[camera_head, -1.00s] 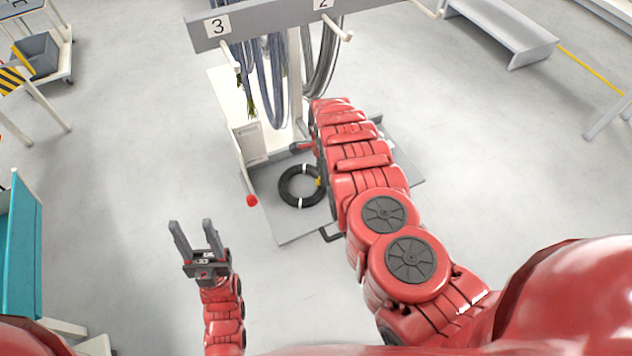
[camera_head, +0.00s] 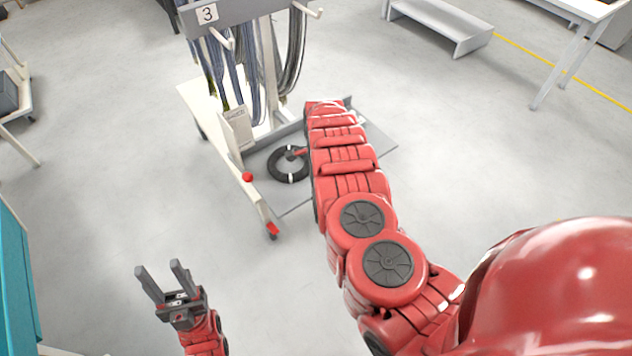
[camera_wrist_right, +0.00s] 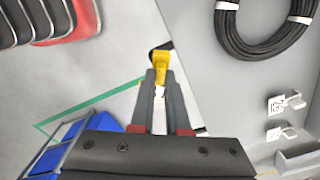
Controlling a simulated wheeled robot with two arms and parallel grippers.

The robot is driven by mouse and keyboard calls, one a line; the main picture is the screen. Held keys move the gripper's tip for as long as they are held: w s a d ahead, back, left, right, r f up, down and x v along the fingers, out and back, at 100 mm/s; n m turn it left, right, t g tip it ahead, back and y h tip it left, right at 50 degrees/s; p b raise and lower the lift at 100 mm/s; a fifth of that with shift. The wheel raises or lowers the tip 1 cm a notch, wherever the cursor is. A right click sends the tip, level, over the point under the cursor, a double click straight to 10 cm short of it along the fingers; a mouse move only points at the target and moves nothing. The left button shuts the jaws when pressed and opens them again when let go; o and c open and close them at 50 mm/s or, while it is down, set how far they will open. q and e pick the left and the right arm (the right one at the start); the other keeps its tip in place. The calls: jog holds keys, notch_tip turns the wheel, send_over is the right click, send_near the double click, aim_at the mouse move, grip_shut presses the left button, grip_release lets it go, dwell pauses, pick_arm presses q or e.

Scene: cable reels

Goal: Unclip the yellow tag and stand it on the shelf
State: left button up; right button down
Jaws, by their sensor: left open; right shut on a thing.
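The yellow tag (camera_wrist_right: 161,66) is at the fingertips of my right gripper (camera_wrist_right: 160,80), which is shut on it in the right wrist view. The black cable coil (camera_wrist_right: 262,28) with white bands lies apart from it, at upper right. In the head view the coil (camera_head: 274,171) rests on the rack's grey base, partly covered by my right arm. The tag cannot be made out there. My left gripper (camera_head: 163,280) is open and empty over the floor at lower left. I cannot tell which surface is the shelf; a pale ledge (camera_head: 198,98) stands on the rack's left side.
The cable rack's top beam (camera_head: 238,12) carries a number 3 plate and hanging cables. A red knob (camera_head: 248,177) is on the rack's left edge. A grey bench (camera_head: 440,20) stands at the back. Bare floor lies left of the rack.

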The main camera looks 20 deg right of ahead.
jog(key=shift+r, duration=0.15)
dwell(0.5)
jog(key=shift+r+p, duration=1.05)
jog(key=shift+r, duration=0.3)
